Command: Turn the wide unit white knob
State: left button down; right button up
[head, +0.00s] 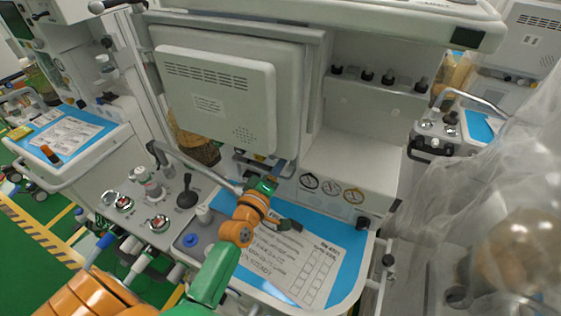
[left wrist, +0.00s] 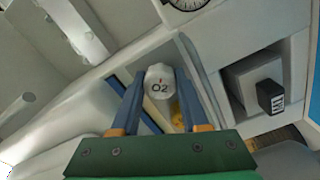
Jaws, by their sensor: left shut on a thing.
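In the head view my left gripper (head: 279,170) reaches to the front panel of the wide unit (head: 345,155), just above the blue work surface. I cannot make out the knob in the head view, where the gripper is in the way. My right gripper is in neither view.
Three round gauges (head: 331,188) sit right of my left gripper. A paper sheet (head: 290,262) lies on the blue surface (head: 345,240) below. A black lever (head: 187,192) and several valves stand left. Clear plastic sheeting (head: 450,190) hangs on the right.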

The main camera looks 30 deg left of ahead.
pick_arm(q)
jog(key=shift+r+n, duration=0.15)
jog(key=shift+n, duration=0.15)
dwell(0.4)
jog(key=c, duration=0.7)
grip_release()
jog(key=s+b, duration=0.1)
jog(key=s, duration=0.6)
jog(key=shift+d, duration=0.15)
